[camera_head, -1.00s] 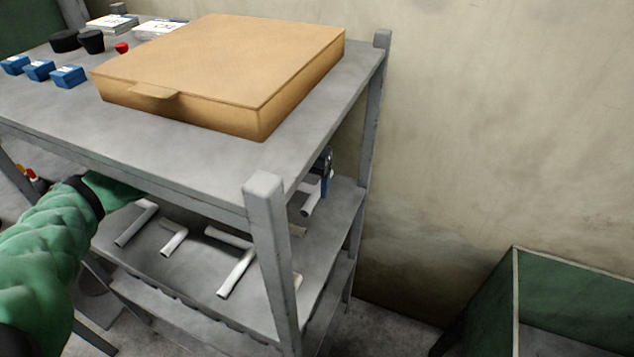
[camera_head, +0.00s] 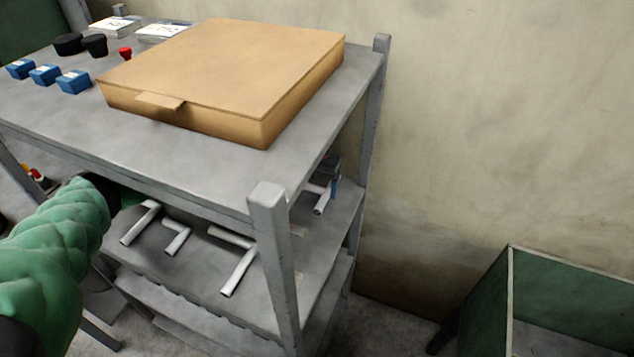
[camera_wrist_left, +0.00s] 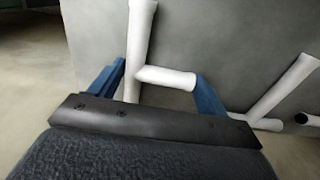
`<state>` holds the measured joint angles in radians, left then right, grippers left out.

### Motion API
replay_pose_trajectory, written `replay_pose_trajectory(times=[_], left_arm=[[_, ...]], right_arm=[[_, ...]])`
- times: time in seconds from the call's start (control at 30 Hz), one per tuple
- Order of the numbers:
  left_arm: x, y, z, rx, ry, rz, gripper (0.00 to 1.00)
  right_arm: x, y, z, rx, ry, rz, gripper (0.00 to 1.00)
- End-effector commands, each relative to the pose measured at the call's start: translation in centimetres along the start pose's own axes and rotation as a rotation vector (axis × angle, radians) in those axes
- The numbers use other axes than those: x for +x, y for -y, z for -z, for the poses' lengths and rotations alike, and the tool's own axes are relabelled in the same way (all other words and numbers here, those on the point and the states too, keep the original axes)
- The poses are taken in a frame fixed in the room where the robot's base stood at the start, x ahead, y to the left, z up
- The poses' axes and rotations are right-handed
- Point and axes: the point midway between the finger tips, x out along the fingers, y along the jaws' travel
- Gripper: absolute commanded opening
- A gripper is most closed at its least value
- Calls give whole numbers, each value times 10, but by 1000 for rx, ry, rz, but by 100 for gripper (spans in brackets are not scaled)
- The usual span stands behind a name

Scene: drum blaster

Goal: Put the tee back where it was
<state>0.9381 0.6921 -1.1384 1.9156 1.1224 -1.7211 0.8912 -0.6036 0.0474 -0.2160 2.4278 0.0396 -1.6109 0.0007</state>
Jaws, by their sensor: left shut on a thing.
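My left arm comes in from the left and passes under the top of a grey shelf rack. Its gripper (camera_head: 331,188), with a black body and blue fingers, shows at the right end of the middle shelf, partly hidden by the rack top. It is shut on a white tee (camera_head: 321,203). In the left wrist view the held tee (camera_wrist_left: 165,77) has its short branch between the blue fingers (camera_wrist_left: 158,88). I cannot tell whether it touches the shelf. Other white tees (camera_head: 240,272) lie on the middle shelf (camera_head: 190,262); one stands out at its left (camera_head: 138,223). My right gripper is out of view.
A closed cardboard box (camera_head: 225,75) sits on the rack top (camera_head: 190,160), with blue boxes (camera_head: 73,82) and black items at its left. A grey corner post (camera_head: 272,250) stands in front of the shelf. A green bin (camera_head: 570,290) stands on the floor at right.

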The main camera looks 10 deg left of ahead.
Motion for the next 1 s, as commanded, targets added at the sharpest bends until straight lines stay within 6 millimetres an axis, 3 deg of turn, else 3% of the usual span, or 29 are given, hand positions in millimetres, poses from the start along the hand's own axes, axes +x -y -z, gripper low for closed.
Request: replay_pose_trajectory(times=[0.13,0.4,0.43,0.5,0.53,0.87,1.0], left_arm=[[0,0,1,1,-2,-1,47],[1,0,1,1,-2,-1,47],[2,0,1,1,-2,-1,82],[2,0,1,1,-2,-1,96],[2,0,1,1,-2,-1,98],[1,0,1,1,-3,0,98],[-14,0,2,1,-5,0,98]], right_arm=[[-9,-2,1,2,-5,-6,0],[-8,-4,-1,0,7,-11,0],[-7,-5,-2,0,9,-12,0],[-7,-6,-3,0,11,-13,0],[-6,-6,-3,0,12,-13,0],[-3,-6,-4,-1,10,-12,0],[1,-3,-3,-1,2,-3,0]])
